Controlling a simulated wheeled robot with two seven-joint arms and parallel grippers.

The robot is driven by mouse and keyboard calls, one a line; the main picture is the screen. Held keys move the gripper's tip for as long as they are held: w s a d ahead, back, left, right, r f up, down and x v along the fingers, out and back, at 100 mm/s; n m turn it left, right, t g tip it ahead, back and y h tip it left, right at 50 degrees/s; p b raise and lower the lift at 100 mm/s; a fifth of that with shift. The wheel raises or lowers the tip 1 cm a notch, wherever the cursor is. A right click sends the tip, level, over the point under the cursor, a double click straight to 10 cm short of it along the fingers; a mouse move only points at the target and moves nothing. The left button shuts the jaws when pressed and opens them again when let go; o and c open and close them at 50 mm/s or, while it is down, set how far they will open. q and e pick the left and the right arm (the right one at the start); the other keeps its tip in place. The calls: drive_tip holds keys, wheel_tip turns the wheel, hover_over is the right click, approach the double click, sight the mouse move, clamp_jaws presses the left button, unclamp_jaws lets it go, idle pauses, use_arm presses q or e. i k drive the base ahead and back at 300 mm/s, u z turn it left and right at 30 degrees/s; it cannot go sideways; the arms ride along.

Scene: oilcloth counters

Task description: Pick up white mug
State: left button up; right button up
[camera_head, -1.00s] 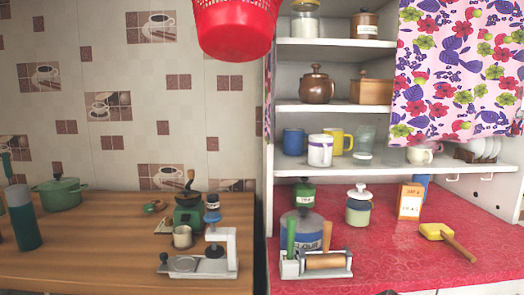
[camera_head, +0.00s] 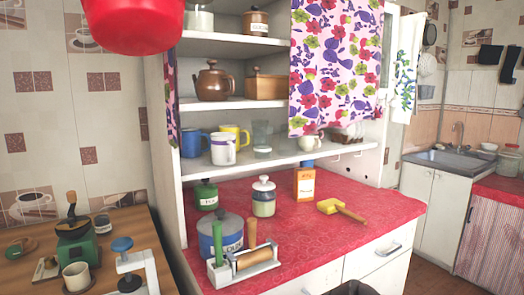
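A white mug (camera_head: 222,149) stands upright on the lower cupboard shelf, in front of a blue mug (camera_head: 194,143) and a yellow mug (camera_head: 235,135). A second white cup (camera_head: 310,143) is farther right on the same shelf, partly below the flowered curtain. A pale cup (camera_head: 76,277) stands on the wooden counter at the lower left.
The red oilcloth counter (camera_head: 291,235) below the shelf bears a blue flour canister (camera_head: 220,238), a rolling-pin stand (camera_head: 243,265), jars, an orange box (camera_head: 305,183) and a yellow mallet (camera_head: 341,209). A red basket (camera_head: 133,25) hangs at upper left. A sink (camera_head: 450,158) is at right.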

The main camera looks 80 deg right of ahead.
sight(224, 144)
drive_tip(key=z, duration=2)
